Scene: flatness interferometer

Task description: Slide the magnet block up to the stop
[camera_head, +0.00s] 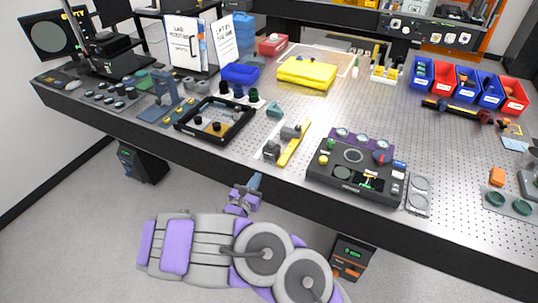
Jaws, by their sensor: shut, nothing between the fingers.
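My gripper (255,181) has teal fingertips close together and nothing held. It is in front of the table's near edge, below and slightly left of the small yellow-and-white fixture (294,148). Two small grey-and-dark blocks sit on this fixture, one near its front end (271,151) and one farther back (291,132). One may be the magnet block and the other the stop, but they are too small to tell for sure. My gripper is apart from both.
The perforated table (330,105) carries a black square frame (210,121) left of the fixture and a dark control box (356,168) right of it. A small teal item (274,109) stands behind.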

